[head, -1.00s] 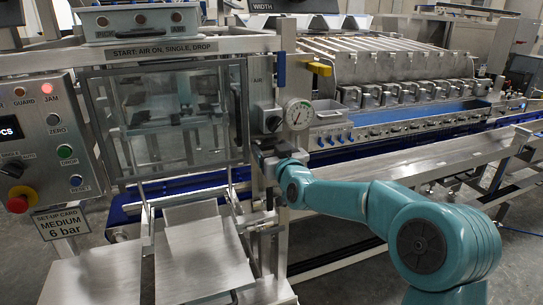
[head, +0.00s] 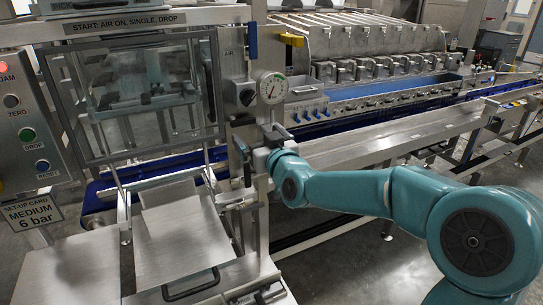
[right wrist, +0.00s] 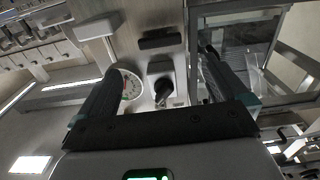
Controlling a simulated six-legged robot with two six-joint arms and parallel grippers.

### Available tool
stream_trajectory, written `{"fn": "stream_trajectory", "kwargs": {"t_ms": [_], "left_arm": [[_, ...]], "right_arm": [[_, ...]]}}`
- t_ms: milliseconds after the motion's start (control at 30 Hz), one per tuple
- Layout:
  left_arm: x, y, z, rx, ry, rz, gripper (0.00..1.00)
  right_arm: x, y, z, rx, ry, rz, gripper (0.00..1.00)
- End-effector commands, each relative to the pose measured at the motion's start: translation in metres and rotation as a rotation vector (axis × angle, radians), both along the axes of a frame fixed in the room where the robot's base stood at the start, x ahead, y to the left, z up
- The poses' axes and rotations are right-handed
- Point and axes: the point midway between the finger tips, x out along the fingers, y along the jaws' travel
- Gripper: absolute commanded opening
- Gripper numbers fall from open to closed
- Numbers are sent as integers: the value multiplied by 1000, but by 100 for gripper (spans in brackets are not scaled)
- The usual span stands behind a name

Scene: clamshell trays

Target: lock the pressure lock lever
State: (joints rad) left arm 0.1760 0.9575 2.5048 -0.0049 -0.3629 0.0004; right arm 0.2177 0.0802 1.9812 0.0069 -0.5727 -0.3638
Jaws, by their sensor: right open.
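A steel panel beside the clear door holds a round pressure gauge (head: 272,88) and a black knob or lever (head: 247,97) on a grey block. The right wrist view, upside down, shows the gauge (right wrist: 130,84), the black knob (right wrist: 163,90) and a separate dark bar (right wrist: 160,43). I cannot tell which part is the lock lever. My right gripper (head: 256,136) is just below the gauge, apart from the knob. It is open and empty; in the right wrist view its fingers (right wrist: 160,64) frame the panel. My left gripper is out of view.
The clear guard door (head: 150,95) stands left of the panel. A steel plate (head: 185,235) lies below it. A set-up card (head: 32,214) reads MEDIUM, 6 bar. A yellow handle (head: 291,39) and a conveyor rail (head: 390,141) are to the right.

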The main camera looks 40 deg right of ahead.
Motion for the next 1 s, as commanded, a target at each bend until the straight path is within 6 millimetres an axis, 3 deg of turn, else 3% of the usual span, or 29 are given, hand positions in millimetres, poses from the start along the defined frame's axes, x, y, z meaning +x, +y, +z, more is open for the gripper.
{"fn": "stream_trajectory", "kwargs": {"t_ms": [200, 400, 1000], "left_arm": [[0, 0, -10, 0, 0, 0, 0], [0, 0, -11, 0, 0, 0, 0], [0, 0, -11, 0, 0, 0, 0]], "right_arm": [[-51, 13, -1, 0, -2, 0, 100], [-74, 18, 0, -1, 0, 0, 100], [-78, 19, 0, 0, 1, 0, 100]]}}
